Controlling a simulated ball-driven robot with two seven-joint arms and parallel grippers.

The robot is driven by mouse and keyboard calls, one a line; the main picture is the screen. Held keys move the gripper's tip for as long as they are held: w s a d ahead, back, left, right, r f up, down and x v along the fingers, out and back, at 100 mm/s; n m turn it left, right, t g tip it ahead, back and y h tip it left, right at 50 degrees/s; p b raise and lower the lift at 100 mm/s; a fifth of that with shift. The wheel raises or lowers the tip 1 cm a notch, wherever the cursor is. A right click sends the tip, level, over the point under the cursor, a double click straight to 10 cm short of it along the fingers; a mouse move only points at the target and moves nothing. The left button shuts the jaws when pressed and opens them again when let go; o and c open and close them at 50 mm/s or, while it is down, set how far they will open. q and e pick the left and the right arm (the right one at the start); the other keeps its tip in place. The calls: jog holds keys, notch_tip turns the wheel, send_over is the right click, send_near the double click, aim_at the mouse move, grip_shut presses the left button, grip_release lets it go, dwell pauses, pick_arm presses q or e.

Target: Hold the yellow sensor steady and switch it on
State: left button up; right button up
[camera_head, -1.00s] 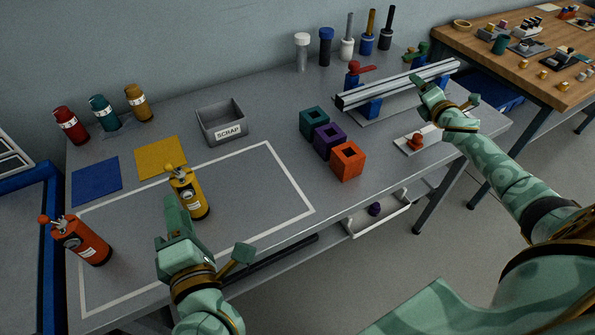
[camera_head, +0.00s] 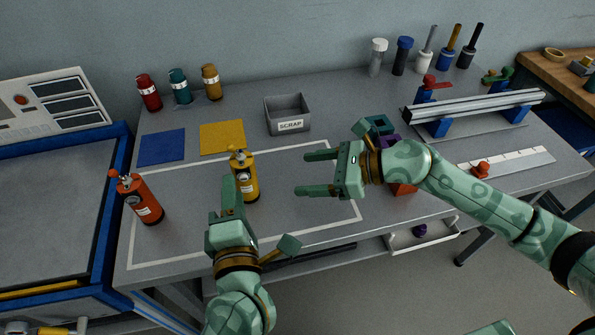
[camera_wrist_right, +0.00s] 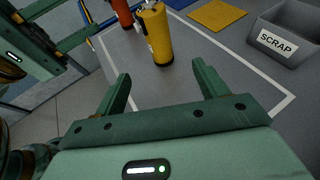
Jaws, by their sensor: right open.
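The yellow sensor (camera_head: 246,184), a small upright bottle-shaped device with a fitting on top, stands inside the white outline on the grey bench. My left gripper (camera_head: 229,180) is low in front of and left of it. In the right wrist view the left gripper's fingers are apart with nothing between them, and the yellow sensor (camera_wrist_right: 156,38) stands beyond their tips. My right gripper (camera_head: 304,173) is open and empty, to the right of the sensor, its fingers pointing left toward it with a clear gap. The switch on the sensor is too small to make out.
An orange-red sensor (camera_head: 143,200) stands at the left. Blue (camera_head: 161,147) and yellow (camera_head: 222,137) mats and the scrap bin (camera_head: 288,114) lie behind. Colored blocks (camera_head: 380,124) are partly hidden by my right arm. The outlined area right of the yellow sensor is mostly clear.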

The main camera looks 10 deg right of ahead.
aim_at(256, 179)
jog(key=x, duration=1.6)
jog(key=shift+a+f, duration=0.15)
jog(key=shift+a, duration=0.05)
